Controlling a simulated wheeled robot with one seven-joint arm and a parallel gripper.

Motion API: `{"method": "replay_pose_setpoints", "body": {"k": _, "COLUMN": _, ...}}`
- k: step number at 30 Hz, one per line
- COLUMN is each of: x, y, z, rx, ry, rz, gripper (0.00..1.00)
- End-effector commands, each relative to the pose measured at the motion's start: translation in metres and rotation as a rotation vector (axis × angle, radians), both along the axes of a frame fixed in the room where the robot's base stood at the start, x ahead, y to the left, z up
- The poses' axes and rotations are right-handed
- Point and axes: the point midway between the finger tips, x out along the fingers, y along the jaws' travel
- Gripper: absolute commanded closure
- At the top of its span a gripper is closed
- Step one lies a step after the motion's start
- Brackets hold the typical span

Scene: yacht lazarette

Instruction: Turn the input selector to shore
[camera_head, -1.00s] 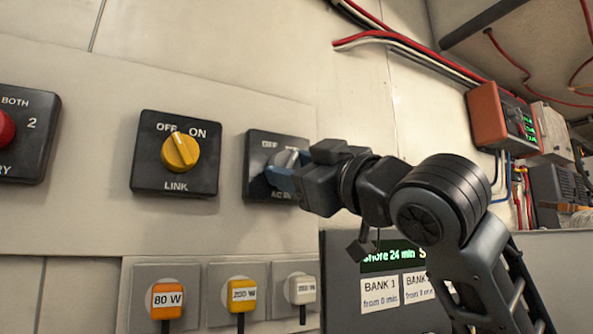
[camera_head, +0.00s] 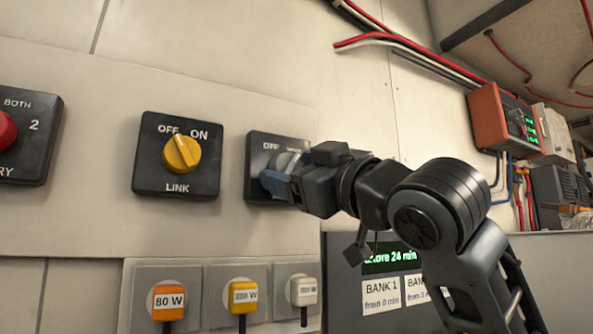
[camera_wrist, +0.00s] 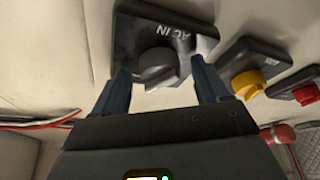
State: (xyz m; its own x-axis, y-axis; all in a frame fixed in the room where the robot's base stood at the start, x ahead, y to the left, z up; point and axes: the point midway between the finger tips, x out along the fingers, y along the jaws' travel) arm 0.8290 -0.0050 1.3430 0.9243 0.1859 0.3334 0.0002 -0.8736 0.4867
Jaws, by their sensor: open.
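The input selector is a black square switch plate (camera_head: 256,150) with a grey knob (camera_head: 285,160), mounted on the pale wall. My arm hides much of its face and lettering in the head view. In the wrist view, the plate (camera_wrist: 198,40) appears upside down with "AC IN" on it. The grey knob (camera_wrist: 157,66) shows there between my two blue-grey fingers. My gripper (camera_head: 272,184) is at the front of the selector, open, with a finger on each side of the knob and visible gaps to it. I cannot tell which position the knob points to.
A yellow LINK knob (camera_head: 181,153) on a black plate is left of the selector, and a red battery knob (camera_head: 5,130) farther left. Several labelled plugs (camera_head: 242,296) sit below. A display box (camera_head: 385,262) reading "24 min" stands at lower right, partly behind my arm.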

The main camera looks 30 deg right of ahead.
Motion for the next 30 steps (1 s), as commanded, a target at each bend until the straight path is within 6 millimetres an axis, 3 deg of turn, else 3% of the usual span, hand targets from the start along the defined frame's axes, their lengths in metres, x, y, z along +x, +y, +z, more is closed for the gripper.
{"method": "replay_pose_setpoints", "body": {"k": 12, "x": -0.006, "y": -0.002, "z": -0.002, "rx": 0.000, "ry": -0.001, "rz": 0.000, "gripper": 0.26}}
{"method": "replay_pose_setpoints", "body": {"k": 17, "x": -0.027, "y": -0.005, "z": -0.011, "rx": 0.000, "ry": -0.002, "rz": 0.001, "gripper": 0.26}}
{"method": "replay_pose_setpoints", "body": {"k": 24, "x": -0.073, "y": -0.014, "z": -0.022, "rx": -0.003, "ry": -0.007, "rz": -0.002, "gripper": 0.26}}
{"method": "replay_pose_setpoints", "body": {"k": 30, "x": -0.082, "y": -0.017, "z": -0.023, "rx": -0.004, "ry": -0.002, "rz": 0.000, "gripper": 0.26}}
